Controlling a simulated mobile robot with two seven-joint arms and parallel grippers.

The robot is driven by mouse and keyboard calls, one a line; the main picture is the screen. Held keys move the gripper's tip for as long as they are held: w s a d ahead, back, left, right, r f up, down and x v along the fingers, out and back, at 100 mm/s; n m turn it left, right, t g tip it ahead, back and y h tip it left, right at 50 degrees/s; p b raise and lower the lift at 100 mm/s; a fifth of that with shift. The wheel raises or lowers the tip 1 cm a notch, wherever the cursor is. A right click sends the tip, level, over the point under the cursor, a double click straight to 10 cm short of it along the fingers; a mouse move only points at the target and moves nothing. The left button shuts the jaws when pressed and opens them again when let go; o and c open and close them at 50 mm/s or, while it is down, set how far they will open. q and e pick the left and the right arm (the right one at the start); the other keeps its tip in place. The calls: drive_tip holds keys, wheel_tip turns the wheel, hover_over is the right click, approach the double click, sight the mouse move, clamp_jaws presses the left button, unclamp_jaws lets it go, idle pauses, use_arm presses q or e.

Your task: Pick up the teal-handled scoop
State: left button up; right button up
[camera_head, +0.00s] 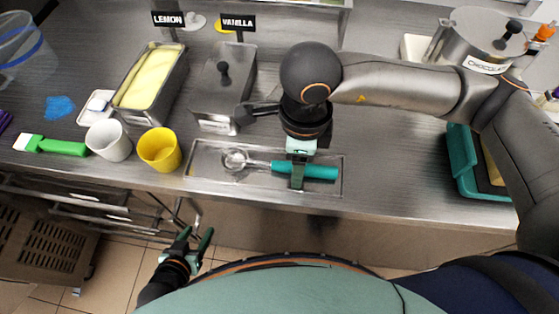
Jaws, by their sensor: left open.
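The teal-handled scoop (320,172) lies in a shallow metal tray (212,182) on the counter. Its metal head points left and its teal handle points right. My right gripper (297,182) reaches down from above at the handle. One finger shows in front of the handle; the far finger is hidden, so I cannot tell whether it grips. My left gripper (190,243) is open and empty, low in front of the counter, well away from the scoop.
A yellow cup (159,149) and a white cup (108,140) stand left of the tray. A lemon tub (150,78) and lidded vanilla tub (223,90) stand behind. A teal tray (462,160) and chocolate pot (480,40) are at right. Counter right of the scoop is clear.

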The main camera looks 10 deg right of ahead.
drive_tip(key=shift+f, duration=0.15)
clamp_jaws()
idle(0.4)
